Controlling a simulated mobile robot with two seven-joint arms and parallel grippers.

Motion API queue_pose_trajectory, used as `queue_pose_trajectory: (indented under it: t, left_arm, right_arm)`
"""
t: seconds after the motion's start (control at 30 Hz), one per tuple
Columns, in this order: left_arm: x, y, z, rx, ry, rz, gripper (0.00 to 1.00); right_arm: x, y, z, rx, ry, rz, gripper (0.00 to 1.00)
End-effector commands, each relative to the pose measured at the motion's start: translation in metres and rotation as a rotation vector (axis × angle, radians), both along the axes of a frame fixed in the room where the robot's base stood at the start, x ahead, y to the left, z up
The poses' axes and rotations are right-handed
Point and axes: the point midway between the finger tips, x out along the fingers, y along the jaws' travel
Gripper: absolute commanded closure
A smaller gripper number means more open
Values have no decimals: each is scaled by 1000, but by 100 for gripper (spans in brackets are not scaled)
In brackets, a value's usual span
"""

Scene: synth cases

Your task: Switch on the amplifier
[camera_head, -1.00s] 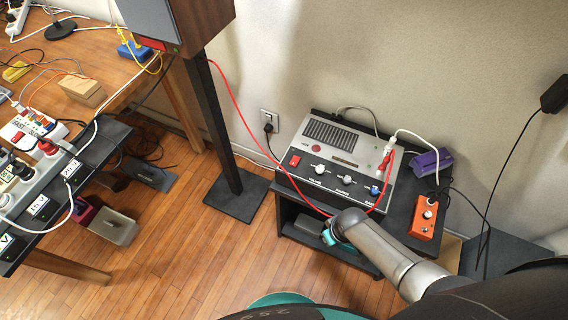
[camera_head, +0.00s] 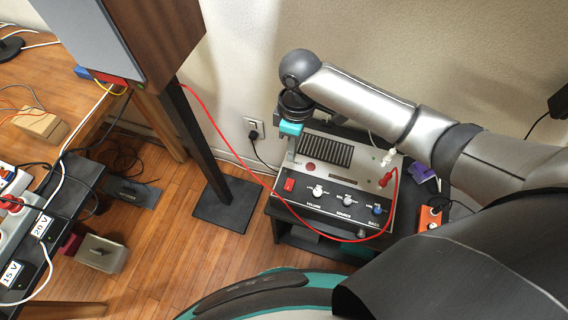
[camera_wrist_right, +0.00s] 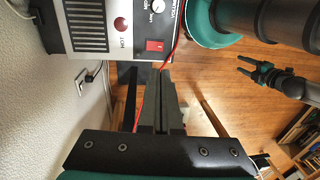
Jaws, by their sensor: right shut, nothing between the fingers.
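The amplifier (camera_head: 335,180) is a grey box with a black front strip, on a low dark stand. Its red rocker switch (camera_head: 289,185) is at the strip's left end, beside the volume knob (camera_head: 318,191). The switch also shows in the right wrist view (camera_wrist_right: 156,45); I cannot tell which way it is tipped. My right gripper (camera_head: 291,157) is shut and empty, pointing down over the amplifier's left end, behind the switch in the head view. In the wrist view its fingertips (camera_wrist_right: 163,72) appear just below the switch, apparently apart from it. My left gripper (camera_wrist_right: 243,66) is open.
A red cable (camera_head: 240,161) runs from the speaker (camera_head: 135,45) across the amplifier's front to a red plug (camera_head: 385,179). An orange pedal (camera_head: 431,217) stands at the right. The speaker stand's base (camera_head: 226,205) is left of the amplifier, with bare floor between.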

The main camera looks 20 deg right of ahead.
Motion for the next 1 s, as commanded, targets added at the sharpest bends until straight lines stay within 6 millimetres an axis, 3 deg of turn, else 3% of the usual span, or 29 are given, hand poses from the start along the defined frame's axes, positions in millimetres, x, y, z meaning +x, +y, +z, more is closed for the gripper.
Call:
queue_pose_trajectory:
  t: [0.3,0.47,0.57,0.8,1.0]
  left_arm:
    - [-41,2,-3,6,64,0,44]
    - [-42,2,-5,5,66,0,44]
    - [-38,2,-9,5,59,0,44]
    - [-24,1,-25,2,36,0,44]
    - [-24,1,-38,2,35,-1,44]
  right_arm:
    - [0,0,0,-1,-1,0,100]
    - [-1,0,-6,-1,1,-1,100]
    - [-2,1,-19,-1,1,-2,100]
    - [-7,5,-70,-1,2,-2,100]
    - [-11,7,-110,-2,1,-1,100]
